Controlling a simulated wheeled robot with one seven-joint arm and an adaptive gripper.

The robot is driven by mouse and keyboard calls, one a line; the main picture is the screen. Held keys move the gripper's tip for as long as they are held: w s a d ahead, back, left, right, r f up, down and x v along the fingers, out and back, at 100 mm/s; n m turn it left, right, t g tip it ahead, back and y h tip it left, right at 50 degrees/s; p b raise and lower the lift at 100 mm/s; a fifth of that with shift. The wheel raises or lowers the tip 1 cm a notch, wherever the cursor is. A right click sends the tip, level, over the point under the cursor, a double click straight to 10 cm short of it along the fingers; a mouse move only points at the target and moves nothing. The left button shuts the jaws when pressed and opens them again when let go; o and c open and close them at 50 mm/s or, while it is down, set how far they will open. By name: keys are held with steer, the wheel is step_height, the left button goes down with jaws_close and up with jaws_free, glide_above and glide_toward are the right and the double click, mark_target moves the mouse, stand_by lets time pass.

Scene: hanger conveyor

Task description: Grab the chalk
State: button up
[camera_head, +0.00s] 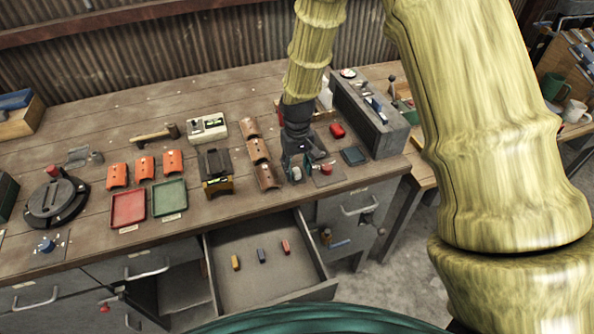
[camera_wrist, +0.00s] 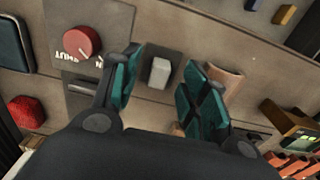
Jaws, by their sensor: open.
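A small white block (camera_wrist: 160,73), which looks like the chalk, stands on a dark square pad (camera_wrist: 152,92) on the bench. It also shows in the head view as a pale spot (camera_head: 297,174) just below my gripper (camera_head: 299,163). In the wrist view my gripper (camera_wrist: 163,84) is open, with one teal fingertip on each side of the white block and a gap to both. Nothing is held. How high the fingertips are above the pad is hard to tell.
A red knob (camera_wrist: 81,43) on a plate marked SHUT is close beside one finger, and a curved brown tile (camera_wrist: 224,82) is beside the other. The open drawer (camera_head: 304,276) holds yellow, blue and red pieces. A grey box (camera_head: 369,112) stands at right.

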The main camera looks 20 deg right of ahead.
steer(key=shift+w+f, duration=0.25)
steer(key=shift+f, duration=0.35)
steer(key=shift+w+f, duration=0.25)
steer(key=shift+f, duration=0.3)
steer(key=shift+s+r, duration=0.2)
steer(key=shift+s, duration=0.1)
steer(key=shift+w+f, duration=0.15)
steer(key=shift+w, duration=0.05)
steer(key=c, duration=0.7)
steer(key=shift+c, duration=1.4)
steer(key=shift+s, duration=0.15)
